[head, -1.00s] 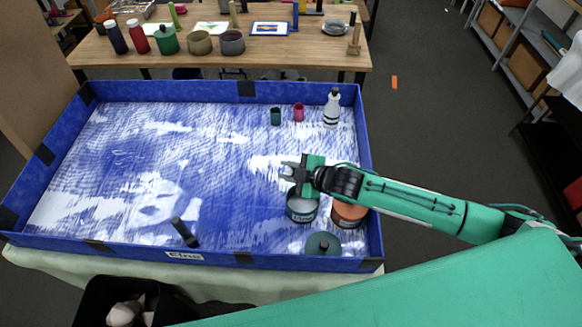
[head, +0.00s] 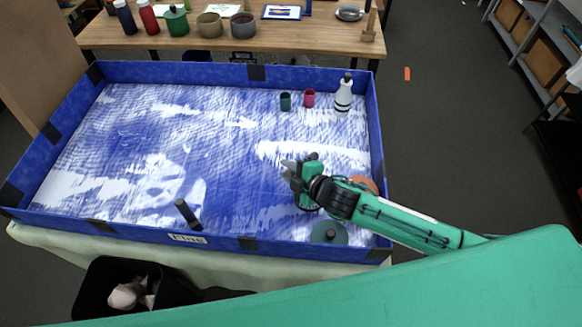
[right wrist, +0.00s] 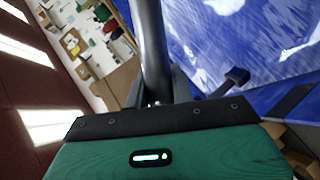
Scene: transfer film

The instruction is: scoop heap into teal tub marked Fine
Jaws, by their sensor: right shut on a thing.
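My right gripper (head: 293,169) is over the right part of the blue-walled tray (head: 150,240). It is shut on a smooth grey shaft (right wrist: 152,45), seen rising between the fingers in the right wrist view; its far end is out of view. The teal tub is mostly hidden behind the gripper and arm; its marking cannot be read. A "Fine" label (head: 187,239) is on the tray's front wall. White patches (head: 315,153) lie on the blue-streaked tray floor; a distinct heap is hard to make out. My left gripper is not in view.
A teal lid (head: 329,233) lies near the tray's front right. An orange tub (head: 365,185) shows behind my arm. A black-handled tool (head: 187,213) stands by the front wall. Small teal (head: 285,101) and pink (head: 309,98) cups and a white bottle (head: 343,97) are at the back.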

